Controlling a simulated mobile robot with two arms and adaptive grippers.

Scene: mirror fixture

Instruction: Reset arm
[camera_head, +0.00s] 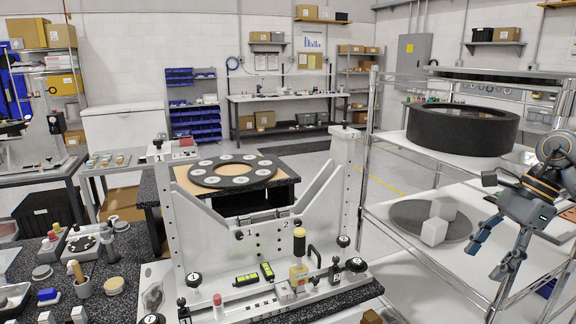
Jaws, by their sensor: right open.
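My right gripper (486,262) hangs at the right side of the head view, with its arm coming in from the right edge. Its two dark fingers are apart with nothing between them. It is in front of the wire shelf rack, to the right of two white-grey blocks. My left gripper and arm do not show. The white mirror fixture (262,246) stands in the middle, with a black ring plate (234,158) with white round spots behind its V-shaped frame.
The white blocks (435,230) rest on a grey round disc (405,218); a large black ring (462,130) sits one shelf above. Small tools crowd the dark bench (115,300) at left. Open floor (310,163) lies behind the fixture.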

